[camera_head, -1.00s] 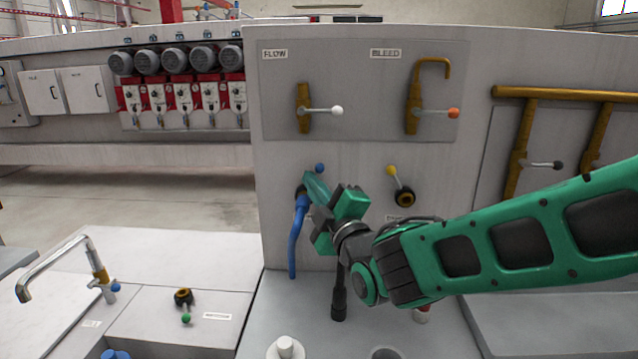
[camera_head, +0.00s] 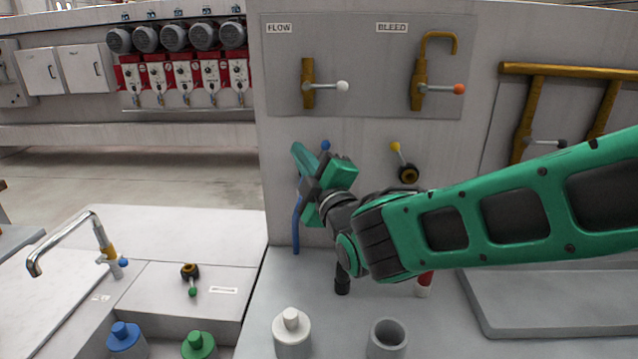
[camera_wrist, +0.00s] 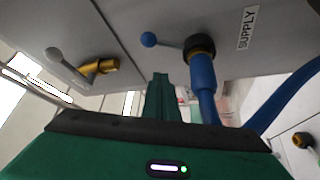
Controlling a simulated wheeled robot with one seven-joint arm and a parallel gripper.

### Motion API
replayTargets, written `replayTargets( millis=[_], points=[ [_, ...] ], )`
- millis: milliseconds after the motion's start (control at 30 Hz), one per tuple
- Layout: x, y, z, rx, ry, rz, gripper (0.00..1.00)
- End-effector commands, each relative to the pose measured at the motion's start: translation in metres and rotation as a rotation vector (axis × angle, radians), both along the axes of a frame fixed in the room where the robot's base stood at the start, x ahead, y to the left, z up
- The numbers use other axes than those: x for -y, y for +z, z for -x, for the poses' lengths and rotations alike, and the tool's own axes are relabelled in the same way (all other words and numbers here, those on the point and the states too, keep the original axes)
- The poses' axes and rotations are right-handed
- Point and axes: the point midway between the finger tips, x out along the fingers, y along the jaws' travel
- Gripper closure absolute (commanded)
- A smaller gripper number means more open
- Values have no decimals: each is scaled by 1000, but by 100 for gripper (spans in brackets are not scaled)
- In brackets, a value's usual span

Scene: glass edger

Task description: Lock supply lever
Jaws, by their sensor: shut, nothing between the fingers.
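The supply lever has a blue ball knob (camera_wrist: 148,39) on a thin grey rod. The rod runs to a black collar (camera_wrist: 199,46) beside the SUPPLY label (camera_wrist: 247,28) in the wrist view. A blue hose (camera_wrist: 203,82) joins at this collar. In the head view the lever's blue knob (camera_head: 325,145) shows just above my gripper (camera_head: 297,150), which hides the collar and most of the rod. The hose (camera_head: 296,220) hangs below. My green gripper fingers (camera_wrist: 161,96) are shut and empty. In the wrist view they appear below the knob and left of the hose, apart from the knob.
The panel carries a FLOW lever (camera_head: 342,86) with a white knob, a BLEED lever (camera_head: 459,89) with an orange knob, and a yellow-knobbed lever (camera_head: 395,147) to the right. A white bottle (camera_head: 292,335) and grey cup (camera_head: 386,340) stand on the counter below.

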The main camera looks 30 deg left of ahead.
Motion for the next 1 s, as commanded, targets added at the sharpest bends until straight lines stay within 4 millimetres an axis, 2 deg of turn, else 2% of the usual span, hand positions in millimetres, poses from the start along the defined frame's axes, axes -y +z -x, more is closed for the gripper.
replayTargets(
  millis=[300,500,700,1000],
  points=[
    [46,-14,27,2,-2,2,100],
    [67,-20,40,1,-3,2,100],
    [75,-22,44,1,-3,1,100],
    [76,-22,43,1,-4,0,100]
  ],
)
